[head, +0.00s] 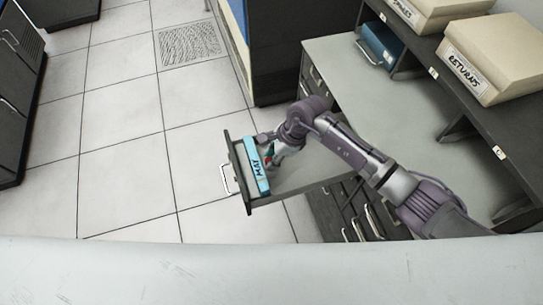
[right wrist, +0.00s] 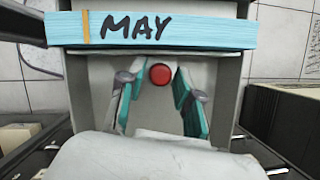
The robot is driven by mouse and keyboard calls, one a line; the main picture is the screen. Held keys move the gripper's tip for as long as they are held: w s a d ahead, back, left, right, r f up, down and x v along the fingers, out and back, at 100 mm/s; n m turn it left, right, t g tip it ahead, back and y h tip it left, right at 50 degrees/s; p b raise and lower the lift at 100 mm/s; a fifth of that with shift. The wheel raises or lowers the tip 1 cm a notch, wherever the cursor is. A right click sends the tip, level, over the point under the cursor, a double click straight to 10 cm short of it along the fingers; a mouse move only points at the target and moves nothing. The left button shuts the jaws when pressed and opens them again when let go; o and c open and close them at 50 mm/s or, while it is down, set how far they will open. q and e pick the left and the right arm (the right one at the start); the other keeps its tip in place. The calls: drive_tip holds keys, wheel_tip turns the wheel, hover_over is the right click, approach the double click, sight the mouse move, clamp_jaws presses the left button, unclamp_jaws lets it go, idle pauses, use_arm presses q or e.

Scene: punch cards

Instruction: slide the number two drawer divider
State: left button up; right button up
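A drawer (head: 305,187) is pulled out of the cabinet. A blue card stack marked MAY (head: 257,174) stands just inside its front end; it also shows across the top of the right wrist view (right wrist: 155,31). Below the stack in the right wrist view is a grey upright plate (right wrist: 215,75), likely the divider, with a round red knob (right wrist: 160,75). No number two is readable. My right gripper (head: 271,158) is inside the drawer, right behind the stack. In the right wrist view its teal-padded fingers (right wrist: 160,98) are spread on either side of the knob, with gaps between. My left gripper is out of view.
The drawer's front handle (head: 227,179) faces the open tiled floor (head: 120,130). Other closed drawers (head: 365,218) lie below. A grey counter (head: 400,110) is on the right, with a RETURNS box (head: 495,60) on the shelf above and a blue binder-like object (head: 380,43).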

clamp_jaws()
drive_tip(key=w+d+b, duration=0.1)
drive_tip(key=d+b, duration=0.1)
drive_tip(key=d, duration=0.2)
drive_tip(key=w+d+b, duration=0.1)
drive_tip(key=d+b, duration=0.1)
drive_tip(key=d, duration=0.1)
drive_tip(key=w+d+b, duration=0.2)
drive_tip(key=d, duration=0.2)
drive_tip(key=shift+d+f, duration=0.25)
drive_tip(key=shift+d, duration=0.1)
drive_tip(key=shift+d+r, duration=0.15)
drive_tip(key=shift+d, duration=0.2)
drive_tip(key=shift+w+d+r, duration=0.1)
drive_tip(key=shift+d+r, duration=0.05)
drive_tip(key=shift+o, duration=2.2)
unclamp_jaws()
